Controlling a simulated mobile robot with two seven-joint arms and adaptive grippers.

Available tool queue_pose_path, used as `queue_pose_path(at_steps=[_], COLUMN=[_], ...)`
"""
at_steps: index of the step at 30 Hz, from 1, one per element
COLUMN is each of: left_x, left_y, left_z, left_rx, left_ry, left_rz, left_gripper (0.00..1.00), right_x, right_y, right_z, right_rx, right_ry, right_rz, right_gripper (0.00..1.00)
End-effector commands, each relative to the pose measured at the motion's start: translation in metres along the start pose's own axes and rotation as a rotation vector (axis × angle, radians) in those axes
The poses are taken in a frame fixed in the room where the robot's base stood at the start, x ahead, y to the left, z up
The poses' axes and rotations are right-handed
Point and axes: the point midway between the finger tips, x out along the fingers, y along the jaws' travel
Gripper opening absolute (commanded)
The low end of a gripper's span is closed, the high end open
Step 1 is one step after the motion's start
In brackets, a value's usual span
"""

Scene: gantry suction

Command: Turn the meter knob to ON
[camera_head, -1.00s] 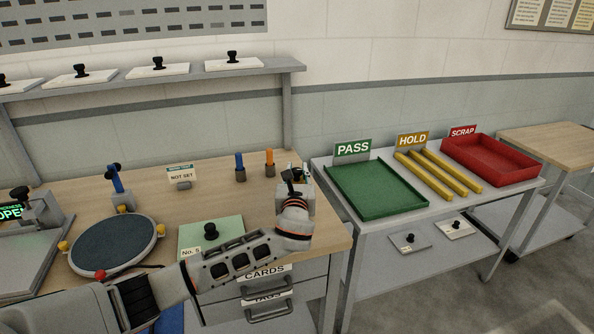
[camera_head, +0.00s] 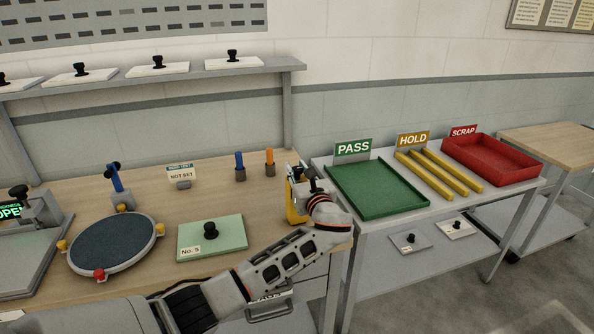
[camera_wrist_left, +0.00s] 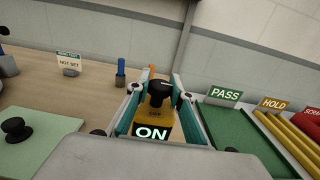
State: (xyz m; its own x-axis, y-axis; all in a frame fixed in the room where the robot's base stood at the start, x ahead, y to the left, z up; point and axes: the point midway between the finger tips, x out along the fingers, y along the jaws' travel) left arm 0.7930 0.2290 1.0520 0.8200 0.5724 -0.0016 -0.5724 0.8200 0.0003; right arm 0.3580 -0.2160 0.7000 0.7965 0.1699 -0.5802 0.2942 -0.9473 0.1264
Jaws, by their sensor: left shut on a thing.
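The meter is a small yellow block (camera_head: 294,211) at the right end of the wooden bench. In the left wrist view its display (camera_wrist_left: 152,133) reads ON in lit letters. A black knob (camera_wrist_left: 160,90) with a white mark stands above the display. My left gripper (camera_head: 305,178) is at the meter, its fingers on both sides of the knob, shut on it. The exact contact at the fingertips is hard to see. In the head view my gripper and wrist hide much of the meter. My right gripper is not in view.
A green card marked No. 5 (camera_head: 226,241) with a black grip lies left of my arm. A round dark turntable (camera_head: 112,243) is farther left. Blue and orange pegs (camera_head: 269,160) stand behind. The green PASS tray (camera_head: 402,211) is close on the right.

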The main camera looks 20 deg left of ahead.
Motion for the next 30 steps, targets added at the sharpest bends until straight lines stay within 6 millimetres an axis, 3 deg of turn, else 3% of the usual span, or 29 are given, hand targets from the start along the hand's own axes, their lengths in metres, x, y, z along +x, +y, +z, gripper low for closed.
queue_pose_path(at_steps=[4, 5, 6, 20, 30], left_x=[0.000, 0.000, 0.000, -0.008, -0.072], left_y=[0.000, 0.000, 0.000, -0.001, -0.001], left_z=[0.001, 0.001, 0.001, 0.000, -0.001], left_rx=[0.000, 0.000, 0.000, 0.000, -0.002], left_ry=[-0.002, -0.002, -0.002, -0.001, 0.002], left_rz=[0.000, 0.000, 0.000, -0.002, -0.003], left_gripper=[0.00, 0.29, 0.40, 0.40, 0.40], right_x=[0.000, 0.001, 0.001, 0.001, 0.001], right_y=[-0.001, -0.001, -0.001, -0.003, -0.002], right_z=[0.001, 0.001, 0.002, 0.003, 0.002], right_rx=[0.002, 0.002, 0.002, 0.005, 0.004], right_ry=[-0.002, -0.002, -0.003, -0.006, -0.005], right_rz=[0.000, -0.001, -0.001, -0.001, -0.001], right_gripper=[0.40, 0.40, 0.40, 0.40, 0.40])
